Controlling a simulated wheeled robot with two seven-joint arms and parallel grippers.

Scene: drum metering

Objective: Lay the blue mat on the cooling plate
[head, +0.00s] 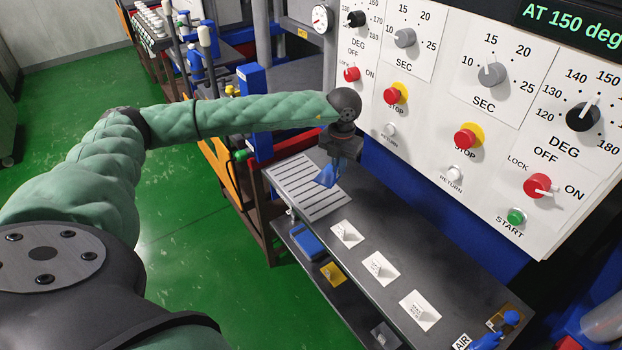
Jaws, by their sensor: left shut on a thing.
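My left gripper (340,158) hangs at the far end of my green-sleeved left arm, over the right part of the slatted cooling plate. It is shut on the blue mat (328,174), which shows as a small, crumpled blue piece below the fingers. The cooling plate (295,180) is a light grey slatted panel at the far left end of the dark bench. I cannot tell whether the mat touches the plate. My right gripper is not in view.
White label cards (379,268) lie along the bench top (350,255). A blue item (308,243) and a yellow card (333,274) are on the lower shelf. A control panel (455,90) with dials and red stop buttons rises behind the bench. The green floor (190,210) is open at left.

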